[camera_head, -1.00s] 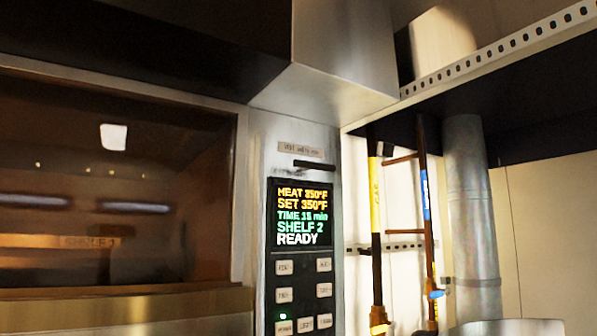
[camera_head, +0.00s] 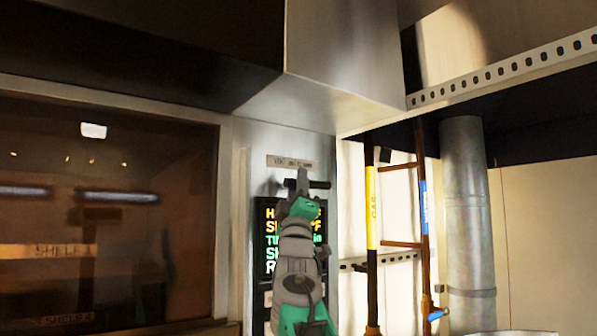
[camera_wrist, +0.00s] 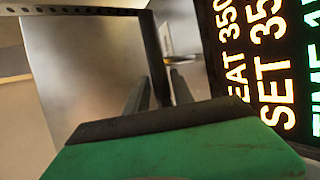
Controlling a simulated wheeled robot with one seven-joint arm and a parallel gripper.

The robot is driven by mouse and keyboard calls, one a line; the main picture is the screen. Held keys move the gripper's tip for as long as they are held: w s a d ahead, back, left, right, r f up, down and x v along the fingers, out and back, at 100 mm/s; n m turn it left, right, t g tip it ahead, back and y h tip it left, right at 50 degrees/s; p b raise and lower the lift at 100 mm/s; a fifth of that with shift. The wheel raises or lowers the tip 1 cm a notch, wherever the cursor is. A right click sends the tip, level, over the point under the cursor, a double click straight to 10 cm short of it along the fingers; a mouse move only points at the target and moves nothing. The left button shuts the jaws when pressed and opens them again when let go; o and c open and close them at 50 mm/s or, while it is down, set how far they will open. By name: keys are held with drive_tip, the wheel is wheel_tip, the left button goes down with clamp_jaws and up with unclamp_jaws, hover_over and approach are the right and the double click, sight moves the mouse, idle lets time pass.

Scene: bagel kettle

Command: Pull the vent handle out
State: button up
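The vent handle (camera_head: 319,184) is a short dark bar just below the label strip on the oven's control panel. In the head view my gripper (camera_head: 302,178) is raised in front of it, and its grey fingers cover the handle's middle. In the wrist view the handle (camera_wrist: 151,48) runs as a dark bar down between my two grey fingers (camera_wrist: 158,84). The fingers stand apart, one on each side of the bar. I cannot tell whether either touches it.
The display (camera_head: 268,225) is partly hidden behind my gripper. The oven's glass door (camera_head: 110,230) is at the left. A steel hood (camera_head: 340,60) juts out above the panel.

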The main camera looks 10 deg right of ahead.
drive_tip(key=shift+w+f, duration=0.1)
drive_tip(key=shift+c, duration=0.3)
clamp_jaws()
idle(1.0)
